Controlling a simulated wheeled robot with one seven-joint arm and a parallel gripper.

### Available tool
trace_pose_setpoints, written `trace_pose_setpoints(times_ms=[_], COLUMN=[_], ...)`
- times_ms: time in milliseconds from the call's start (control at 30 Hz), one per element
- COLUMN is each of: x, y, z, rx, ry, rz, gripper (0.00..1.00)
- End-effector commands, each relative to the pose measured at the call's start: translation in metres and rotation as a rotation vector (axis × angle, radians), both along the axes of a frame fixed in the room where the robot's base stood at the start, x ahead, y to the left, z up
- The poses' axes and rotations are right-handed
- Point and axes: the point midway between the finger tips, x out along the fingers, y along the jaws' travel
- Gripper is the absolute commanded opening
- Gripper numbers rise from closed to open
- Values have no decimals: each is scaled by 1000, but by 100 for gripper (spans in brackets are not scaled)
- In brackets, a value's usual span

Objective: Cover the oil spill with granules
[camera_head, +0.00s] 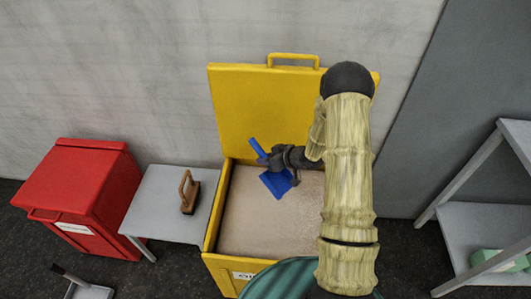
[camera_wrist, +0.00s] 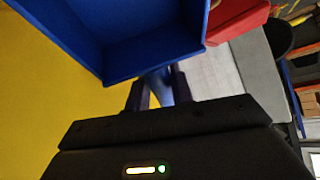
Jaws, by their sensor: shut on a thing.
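A yellow bin (camera_head: 212,218) stands with its lid (camera_head: 262,108) raised and is filled with pale beige granules (camera_head: 255,225). My gripper (camera_head: 268,160) is shut on the handle of a blue scoop (camera_head: 277,183) and holds it over the granules, towards the left side of the bin. In the wrist view the blue scoop (camera_wrist: 150,60) fills the top, with its handle between my gripper's fingers (camera_wrist: 158,92). Whether the scoop touches the granules or carries any cannot be told. No oil spill shows in either view.
A red lidded bin (camera_head: 80,195) stands at the left. A grey table (camera_head: 165,205) with a wooden brush (camera_head: 189,192) on it stands between the bins. A dustpan-like tool (camera_head: 88,290) is at lower left. A grey shelf (camera_head: 485,225) with a green item (camera_head: 497,259) stands at right.

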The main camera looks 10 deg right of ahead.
Motion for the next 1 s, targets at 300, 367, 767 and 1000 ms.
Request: trace_pose_setpoints(times_ms=[300,367,767,1000], x=[0,0,0,0], y=[2,2,2,2], z=[1,0,-30,-57], rx=[3,3,4,4], ry=[-5,-5,-5,-5], rz=[26,26,25,25], gripper=[0,0,0,0])
